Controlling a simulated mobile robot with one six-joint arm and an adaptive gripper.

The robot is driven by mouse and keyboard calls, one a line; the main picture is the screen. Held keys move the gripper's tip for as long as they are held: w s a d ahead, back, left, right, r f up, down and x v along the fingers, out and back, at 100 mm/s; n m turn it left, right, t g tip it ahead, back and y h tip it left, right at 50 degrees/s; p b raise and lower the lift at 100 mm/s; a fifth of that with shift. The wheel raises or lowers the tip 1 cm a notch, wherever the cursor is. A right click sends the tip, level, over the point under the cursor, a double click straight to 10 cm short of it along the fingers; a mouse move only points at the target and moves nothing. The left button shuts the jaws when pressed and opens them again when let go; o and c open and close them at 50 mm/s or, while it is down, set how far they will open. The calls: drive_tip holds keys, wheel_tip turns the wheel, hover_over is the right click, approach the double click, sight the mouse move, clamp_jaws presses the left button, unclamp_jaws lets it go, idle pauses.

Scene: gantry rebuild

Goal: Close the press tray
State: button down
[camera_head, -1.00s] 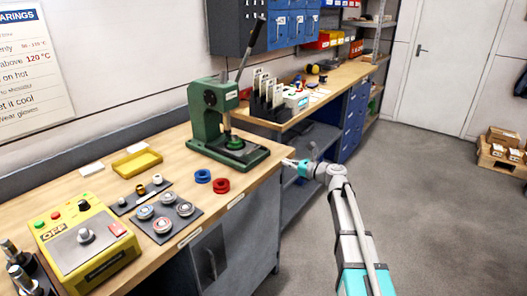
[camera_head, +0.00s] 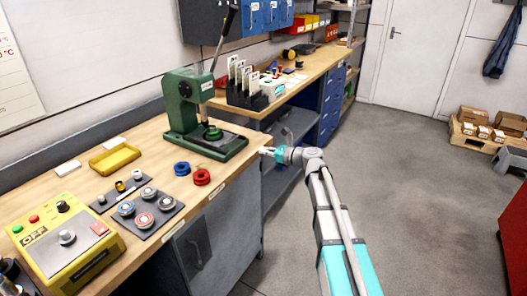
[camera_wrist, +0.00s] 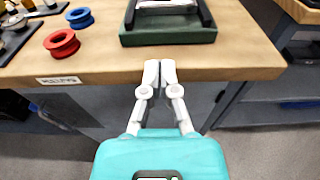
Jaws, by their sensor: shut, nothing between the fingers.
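The green arbor press (camera_head: 182,112) stands on the near wooden bench. Its low green base with a dark top (camera_head: 226,143) reaches toward the bench's front edge. In the wrist view, a green front face with a dark frame and pale plate above it (camera_wrist: 168,38) shows at the top; I cannot tell how far any tray is out. My gripper (camera_wrist: 159,72) is shut and empty, its fingertips at the bench edge, pointing at that green face and apart from it. In the head view, my gripper (camera_head: 265,150) is just right of the press base.
A blue ring (camera_head: 182,168) and a red ring (camera_head: 201,177) lie left of the press base. A yellow tray (camera_head: 114,159), a plate with bearings (camera_head: 140,210) and a yellow control box (camera_head: 65,240) are further left.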

drive_tip(key=x, duration=0.7)
drive_tip(key=r+x, duration=0.1)
drive_tip(key=x, duration=0.2)
drive_tip(key=shift+w+a, duration=0.2)
drive_tip(key=shift+a, duration=0.15)
drive_tip(key=shift+w+a, duration=0.3)
drive_tip(key=shift+a, duration=0.25)
